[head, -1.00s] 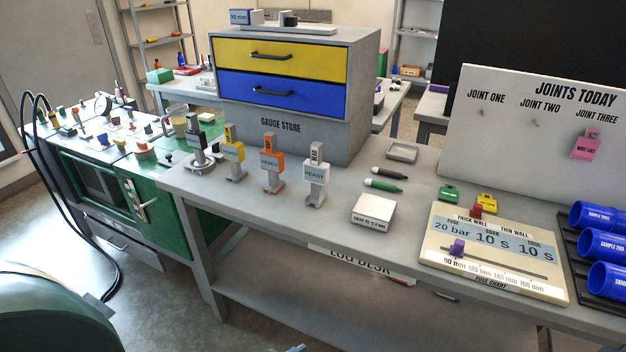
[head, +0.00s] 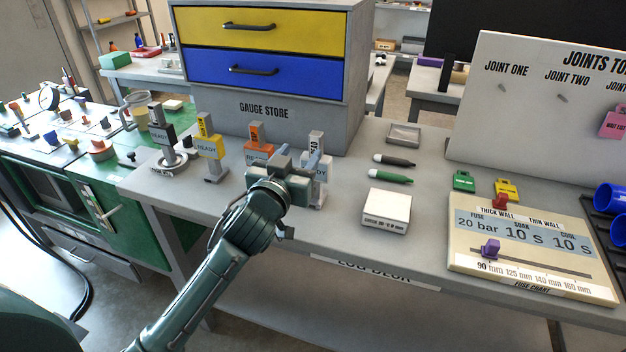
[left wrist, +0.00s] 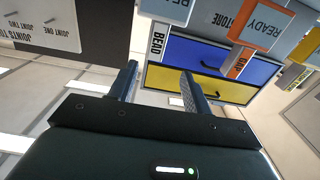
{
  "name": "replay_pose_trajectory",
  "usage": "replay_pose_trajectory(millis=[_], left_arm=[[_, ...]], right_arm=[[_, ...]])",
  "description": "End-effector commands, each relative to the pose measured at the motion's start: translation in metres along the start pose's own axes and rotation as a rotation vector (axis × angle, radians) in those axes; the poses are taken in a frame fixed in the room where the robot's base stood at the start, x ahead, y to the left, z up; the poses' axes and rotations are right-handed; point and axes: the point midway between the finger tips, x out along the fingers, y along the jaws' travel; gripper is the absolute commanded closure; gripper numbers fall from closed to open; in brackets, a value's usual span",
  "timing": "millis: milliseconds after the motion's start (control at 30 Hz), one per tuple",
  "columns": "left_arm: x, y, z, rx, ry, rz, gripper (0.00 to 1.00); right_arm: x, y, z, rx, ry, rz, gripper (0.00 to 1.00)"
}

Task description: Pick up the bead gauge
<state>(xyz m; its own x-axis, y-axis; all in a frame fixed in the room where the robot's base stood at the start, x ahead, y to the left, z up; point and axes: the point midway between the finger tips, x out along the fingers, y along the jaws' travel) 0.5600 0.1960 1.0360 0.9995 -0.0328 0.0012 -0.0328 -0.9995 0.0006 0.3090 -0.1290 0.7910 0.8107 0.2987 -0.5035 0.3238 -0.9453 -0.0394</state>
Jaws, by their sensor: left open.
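The bead gauge (head: 317,143) is a pale grey upright stand with a READY plate, at the right end of a row of gauges on the grey bench. In the left wrist view it shows upside down, and its BEAD label (left wrist: 157,40) lies ahead of the gap between my fingers. My left gripper (head: 298,162) is open and empty, in front of the bead gauge, and hides part of it. Its two fingers also show in the left wrist view (left wrist: 159,76). Whether they reach around the gauge I cannot tell. My right gripper is not in view.
The orange gauge (head: 256,135) stands close left, partly hidden by my gripper. The yellow gauge (head: 210,150) and a dark gauge (head: 160,133) stand farther left. The gauge store (head: 270,107) is behind. A white box (head: 386,210) and two pens lie right, with bare bench between.

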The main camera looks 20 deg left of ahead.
Motion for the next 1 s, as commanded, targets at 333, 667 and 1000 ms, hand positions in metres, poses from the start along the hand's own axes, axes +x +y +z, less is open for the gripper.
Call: replay_pose_trajectory(millis=[333,667,1000], left_arm=[[0.048,0.001,0.000,0.001,-0.001,0.001,0.51],[0.086,0.009,0.000,0.001,0.000,0.002,0.51],[0.100,0.009,0.001,0.001,-0.001,0.002,0.51]], right_arm=[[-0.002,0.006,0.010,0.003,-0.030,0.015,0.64],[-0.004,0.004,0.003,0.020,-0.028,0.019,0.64],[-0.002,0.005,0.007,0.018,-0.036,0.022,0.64]])
